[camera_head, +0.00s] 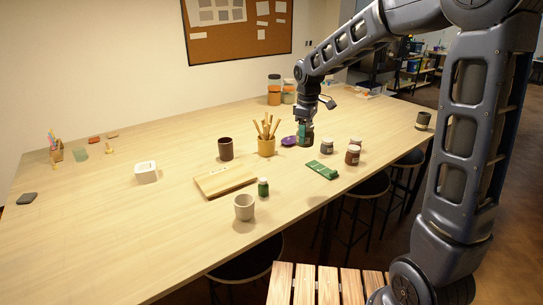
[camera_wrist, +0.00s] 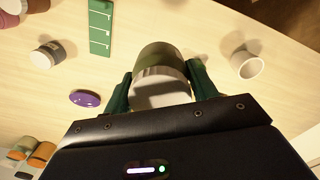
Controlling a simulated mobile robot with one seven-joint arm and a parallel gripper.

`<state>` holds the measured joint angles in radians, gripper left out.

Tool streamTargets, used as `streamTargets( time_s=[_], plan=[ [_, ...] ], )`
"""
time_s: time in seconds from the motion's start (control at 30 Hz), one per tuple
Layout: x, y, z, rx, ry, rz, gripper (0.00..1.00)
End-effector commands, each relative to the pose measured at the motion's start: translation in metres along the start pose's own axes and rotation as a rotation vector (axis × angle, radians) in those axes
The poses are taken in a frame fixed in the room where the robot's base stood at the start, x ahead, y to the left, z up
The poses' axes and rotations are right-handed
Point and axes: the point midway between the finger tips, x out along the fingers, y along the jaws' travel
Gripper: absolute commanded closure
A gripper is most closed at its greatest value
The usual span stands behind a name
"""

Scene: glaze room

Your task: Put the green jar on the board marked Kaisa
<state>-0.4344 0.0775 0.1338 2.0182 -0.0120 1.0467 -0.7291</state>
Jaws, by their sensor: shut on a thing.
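My gripper (camera_head: 305,132) is over the far right part of the table, shut on a jar. In the wrist view my gripper (camera_wrist: 158,92) has a green finger on each side of this olive-green jar (camera_wrist: 160,55), with its pale lid toward the camera. In the head view the fingers partly hide the jar (camera_head: 306,141); I cannot tell whether it touches the table. A wooden board (camera_head: 235,181) lies in the middle of the table with small marks along its far edge. I cannot read a name on it.
A green strip (camera_head: 322,170), small jars (camera_head: 352,155) and purple disc (camera_head: 289,141) lie near my gripper.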

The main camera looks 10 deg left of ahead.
Motion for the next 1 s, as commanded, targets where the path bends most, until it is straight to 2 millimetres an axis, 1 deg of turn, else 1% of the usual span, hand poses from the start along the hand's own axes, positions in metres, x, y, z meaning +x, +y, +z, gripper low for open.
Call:
streamTargets(
  time_s=[0.07, 0.13, 0.17, 0.27, 0.3, 0.37, 0.4, 0.47, 0.5, 0.57, 0.6, 0.7, 0.83, 0.9, 1.0],
  plan=[
    [-0.002, 0.0, -0.005, -0.016, 0.0, 0.001, 0.73],
    [-0.003, 0.0, -0.016, -0.052, -0.001, 0.0, 0.73],
    [-0.004, -0.001, -0.024, -0.076, -0.002, 0.001, 0.73],
    [-0.008, -0.002, -0.054, -0.181, -0.006, 0.002, 0.73],
    [-0.01, -0.004, -0.07, -0.234, -0.006, 0.003, 0.73],
    [-0.013, -0.008, -0.096, -0.321, -0.007, 0.004, 0.73],
    [-0.015, -0.011, -0.113, -0.38, -0.008, 0.003, 0.73],
    [-0.018, -0.016, -0.138, -0.466, -0.008, 0.005, 0.73],
    [-0.019, -0.02, -0.155, -0.524, -0.009, 0.004, 0.73],
    [-0.021, -0.028, -0.179, -0.609, -0.008, 0.004, 0.73],
    [-0.022, -0.033, -0.195, -0.664, -0.008, 0.004, 0.73],
    [-0.024, -0.048, -0.232, -0.794, -0.006, 0.003, 0.73],
    [-0.027, -0.065, -0.268, -0.926, -0.002, 0.002, 0.73],
    [-0.027, -0.071, -0.282, -0.977, -0.002, 0.001, 0.73],
    [-0.027, -0.079, -0.294, -1.026, 0.0, 0.0, 0.73]
  ],
)
